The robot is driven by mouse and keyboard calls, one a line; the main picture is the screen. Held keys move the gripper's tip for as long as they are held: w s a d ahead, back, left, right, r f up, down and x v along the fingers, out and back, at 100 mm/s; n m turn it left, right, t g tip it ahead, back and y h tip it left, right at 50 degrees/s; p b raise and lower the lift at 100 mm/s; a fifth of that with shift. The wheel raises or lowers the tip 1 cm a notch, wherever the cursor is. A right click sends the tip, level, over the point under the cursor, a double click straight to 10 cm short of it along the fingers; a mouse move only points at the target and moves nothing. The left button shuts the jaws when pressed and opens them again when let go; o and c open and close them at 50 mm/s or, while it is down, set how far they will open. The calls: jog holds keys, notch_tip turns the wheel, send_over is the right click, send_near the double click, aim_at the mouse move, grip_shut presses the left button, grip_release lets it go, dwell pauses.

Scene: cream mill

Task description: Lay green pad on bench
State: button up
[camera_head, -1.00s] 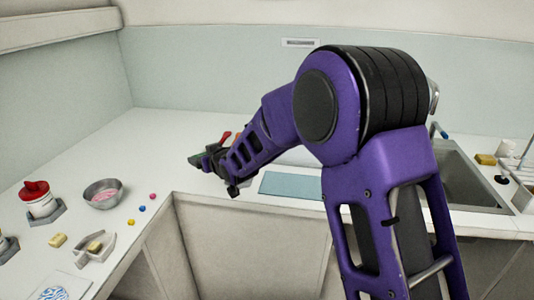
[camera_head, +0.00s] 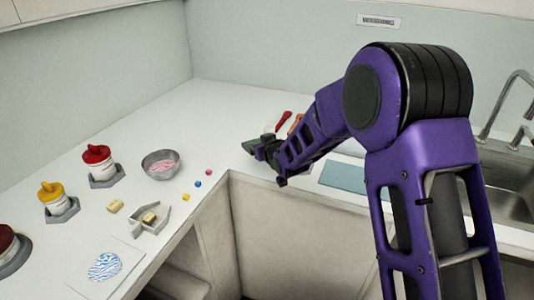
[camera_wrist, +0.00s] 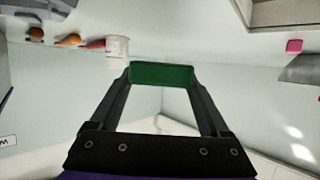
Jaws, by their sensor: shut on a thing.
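My gripper (camera_wrist: 161,84) is shut on a green pad (camera_wrist: 161,74), which spans the gap between its two fingertips in the wrist view. In the head view the green pad (camera_head: 252,147) shows as a small dark green piece at the end of my gripper (camera_head: 262,150). The gripper is over the bench (camera_head: 225,110), near the inner corner of the counter. I cannot tell how far the pad is above the bench surface.
A metal bowl (camera_head: 161,164), small coloured cubes and lidded jars stand left. The back left bench is clear.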

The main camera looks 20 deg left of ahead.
jog(key=shift+f, duration=2)
jog(key=shift+f+b, duration=0.25)
jog(key=shift+b, duration=0.15)
jog(key=o, duration=1.2)
jog(key=shift+r, duration=0.1)
jog(key=shift+c, duration=0.2)
jog(key=shift+r, duration=0.15)
